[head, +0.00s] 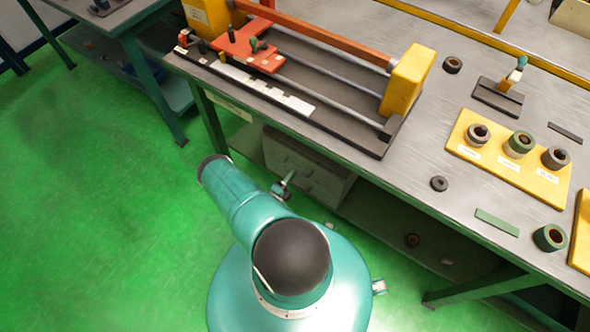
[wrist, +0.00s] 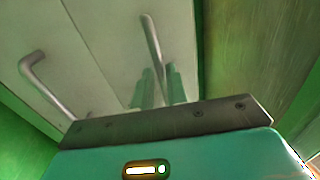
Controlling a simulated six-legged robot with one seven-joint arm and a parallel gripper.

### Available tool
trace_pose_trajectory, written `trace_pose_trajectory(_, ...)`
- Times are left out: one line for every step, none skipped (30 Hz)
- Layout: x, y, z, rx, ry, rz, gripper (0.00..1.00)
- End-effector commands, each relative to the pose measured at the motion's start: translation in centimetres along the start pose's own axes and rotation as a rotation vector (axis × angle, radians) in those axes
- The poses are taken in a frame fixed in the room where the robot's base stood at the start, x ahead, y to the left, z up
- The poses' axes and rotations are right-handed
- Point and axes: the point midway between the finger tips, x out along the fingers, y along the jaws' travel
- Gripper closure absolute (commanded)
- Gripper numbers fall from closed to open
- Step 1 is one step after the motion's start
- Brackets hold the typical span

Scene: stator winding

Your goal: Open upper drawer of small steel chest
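The small steel chest (head: 305,165) stands under the workbench, partly hidden by the bench top and my arm. In the wrist view its pale front shows two drawers side by side, the picture being turned. The drawer at right, away from the green floor, looks like the upper drawer (wrist: 110,25); it appears closed. Its bar handle (wrist: 152,38) runs down to my gripper (wrist: 165,88). The green fingers sit close together, one on either side of the handle's near end; whether they press on it is unclear. The other drawer's handle (wrist: 50,88) is free at left.
The workbench (head: 420,150) edge overhangs the chest. A winding fixture (head: 300,75) and a yellow holder with rings (head: 510,180) lie on top. A brown-green panel (wrist: 250,50) is close at right in the wrist view. Open green floor (head: 90,220) lies at left.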

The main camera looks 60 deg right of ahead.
Motion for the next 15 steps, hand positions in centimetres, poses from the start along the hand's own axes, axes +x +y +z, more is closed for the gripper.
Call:
trace_pose_trajectory(0.9,0.0,-0.1,0.0,0.004,-0.001,0.85)
trace_pose_trajectory(1.3,0.0,-0.1,0.0,0.004,-0.001,0.85)
trace_pose_trajectory(1.8,0.0,0.0,0.001,0.003,-0.001,0.85)
trace_pose_trajectory(2.1,0.0,0.0,0.001,0.003,-0.001,0.85)
trace_pose_trajectory(2.4,0.0,0.0,0.001,0.002,-0.001,0.85)
trace_pose_trajectory(2.6,0.0,0.0,0.001,0.002,-0.001,0.85)
trace_pose_trajectory(2.8,0.0,0.0,0.001,0.001,-0.001,0.85)
trace_pose_trajectory(2.9,0.0,0.0,0.001,0.001,-0.001,0.85)
trace_pose_trajectory(3.0,0.0,0.0,0.001,0.001,-0.001,0.85)
trace_pose_trajectory(3.0,0.0,0.0,0.001,0.0,-0.001,0.85)
trace_pose_trajectory(3.0,0.0,0.0,0.001,0.0,0.0,0.85)
trace_pose_trajectory(3.0,0.0,0.0,0.001,0.0,0.0,0.85)
trace_pose_trajectory(3.0,0.0,0.0,0.001,0.0,0.0,0.85)
trace_pose_trajectory(3.0,0.0,0.0,0.001,0.0,0.0,0.85)
trace_pose_trajectory(3.0,0.0,0.0,0.001,0.0,0.0,0.85)
